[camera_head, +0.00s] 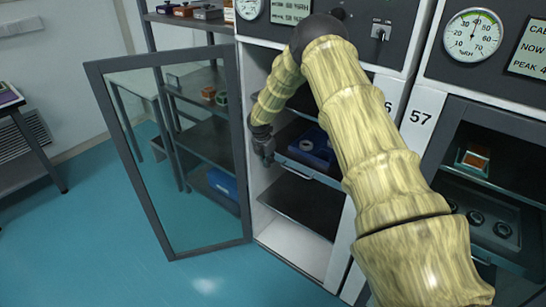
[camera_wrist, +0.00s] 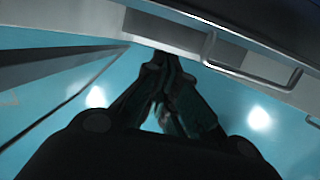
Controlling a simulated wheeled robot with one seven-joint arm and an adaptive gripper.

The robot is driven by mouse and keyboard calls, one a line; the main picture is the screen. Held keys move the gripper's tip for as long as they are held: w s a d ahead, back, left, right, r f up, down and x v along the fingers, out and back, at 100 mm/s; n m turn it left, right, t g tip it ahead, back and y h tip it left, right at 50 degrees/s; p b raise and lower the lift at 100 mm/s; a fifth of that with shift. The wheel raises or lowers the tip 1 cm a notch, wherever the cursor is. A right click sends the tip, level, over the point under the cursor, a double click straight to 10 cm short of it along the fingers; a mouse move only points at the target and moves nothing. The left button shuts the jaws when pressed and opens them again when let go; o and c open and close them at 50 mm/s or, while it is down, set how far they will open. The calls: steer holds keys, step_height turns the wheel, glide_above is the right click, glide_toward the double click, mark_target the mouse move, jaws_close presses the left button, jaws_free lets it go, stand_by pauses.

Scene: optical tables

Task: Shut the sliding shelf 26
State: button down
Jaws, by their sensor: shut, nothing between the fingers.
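A sliding shelf with a pale front edge and a bar handle (camera_head: 303,171) is in the open cabinet, with a blue box (camera_head: 314,147) on it. No number 26 is readable. In the wrist view its front edge (camera_wrist: 195,38) crosses the top, with the metal handle (camera_wrist: 252,73) at right. My gripper (camera_head: 266,156) is shut and empty near the shelf's left front end. In the wrist view my fingertips (camera_wrist: 163,62) are close to the front edge, left of the handle; I cannot tell whether they touch. My arm hides part of the cabinet.
A glass door (camera_head: 175,150) stands open left of the cabinet; its frame (camera_wrist: 55,68) shows at left in the wrist view. A lower dark shelf (camera_head: 303,207) is beneath. Cabinet 57 (camera_head: 492,170) stands at right. The blue floor (camera_head: 110,255) is clear at lower left.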

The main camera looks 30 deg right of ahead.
steer(key=b+v, duration=0.3)
steer(key=v, duration=0.7)
steer(key=shift+a, duration=0.25)
steer(key=s+a+f+m+y, duration=0.2)
steer(key=s+a+f+m, duration=0.3)
steer(key=s+a+f, duration=0.6)
steer(key=s+a+f+m+y, duration=0.1)
steer(key=s+a+f+m, duration=0.3)
steer(key=s+a+f, duration=0.6)
steer(key=s+a+f+m, duration=0.2)
steer(key=s+f+m, duration=0.15)
steer(key=s, duration=0.55)
steer(key=s+a+f+m, duration=0.25)
steer(key=s+f, duration=0.25)
steer(key=s, duration=0.4)
steer(key=s+r+m+g, duration=0.1)
steer(key=s+m, duration=0.6)
steer(key=s, duration=0.9)
steer(key=shift+s+r, duration=0.15)
steer(key=shift+r, duration=0.3)
